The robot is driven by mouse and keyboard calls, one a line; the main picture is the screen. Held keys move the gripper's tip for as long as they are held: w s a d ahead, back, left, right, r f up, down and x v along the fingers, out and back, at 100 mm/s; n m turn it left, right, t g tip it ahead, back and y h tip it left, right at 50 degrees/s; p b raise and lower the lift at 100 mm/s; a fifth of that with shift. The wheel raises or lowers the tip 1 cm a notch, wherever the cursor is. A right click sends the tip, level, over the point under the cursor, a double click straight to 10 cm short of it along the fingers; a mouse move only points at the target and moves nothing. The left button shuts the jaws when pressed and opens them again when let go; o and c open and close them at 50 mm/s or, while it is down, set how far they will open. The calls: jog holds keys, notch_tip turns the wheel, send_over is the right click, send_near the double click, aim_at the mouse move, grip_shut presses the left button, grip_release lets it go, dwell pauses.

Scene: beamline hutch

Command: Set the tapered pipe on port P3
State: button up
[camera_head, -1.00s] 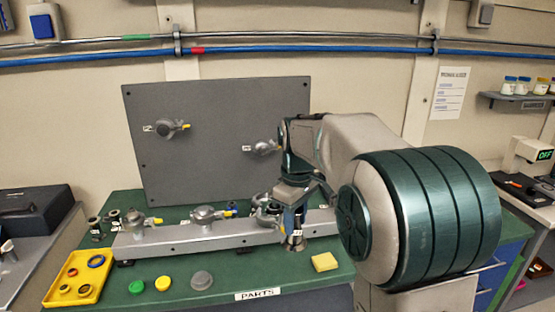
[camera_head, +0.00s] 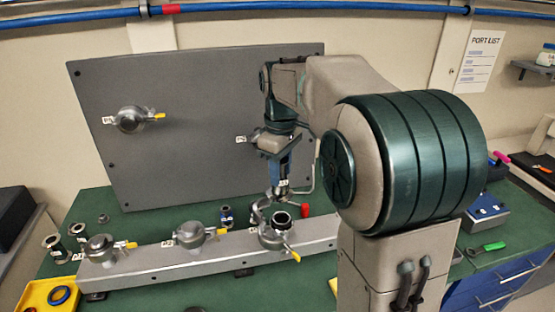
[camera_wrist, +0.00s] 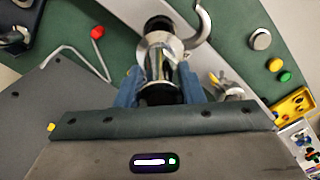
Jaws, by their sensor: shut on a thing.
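My gripper (camera_head: 282,176) is shut on the tapered pipe, a shiny metal piece that shows between the blue fingers in the wrist view (camera_wrist: 160,68). In the head view the fingers hide most of the pipe. It hangs roughly upright above the right-hand port (camera_head: 277,238) on the grey rail. That port has a dark round mouth, and its hinged clamp (camera_wrist: 202,24) stands swung open beside it. Whether the pipe touches the port cannot be told. The port's label is not readable.
Two ports with closed clamps (camera_head: 100,248) (camera_head: 189,235) sit further left on the rail (camera_head: 150,268). A grey upright panel (camera_head: 200,110) with more ports stands behind. Loose fittings (camera_head: 52,242) and a yellow tray (camera_head: 40,293) are at the left.

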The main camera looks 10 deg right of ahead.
aim_at(282, 196)
jog(key=shift+s+d+f+b, duration=0.15)
jog(key=shift+s+f+b, duration=0.05)
jog(key=shift+f+b, duration=0.5)
notch_tip(282, 196, down, 5)
jog(key=b, duration=0.4)
jog(key=shift+f, duration=0.15)
jog(key=shift+f+b, duration=0.4)
jog(key=shift+f, duration=0.25)
dwell(1.8)
jog(key=o, duration=1.1)
jog(key=shift+o, duration=0.2)
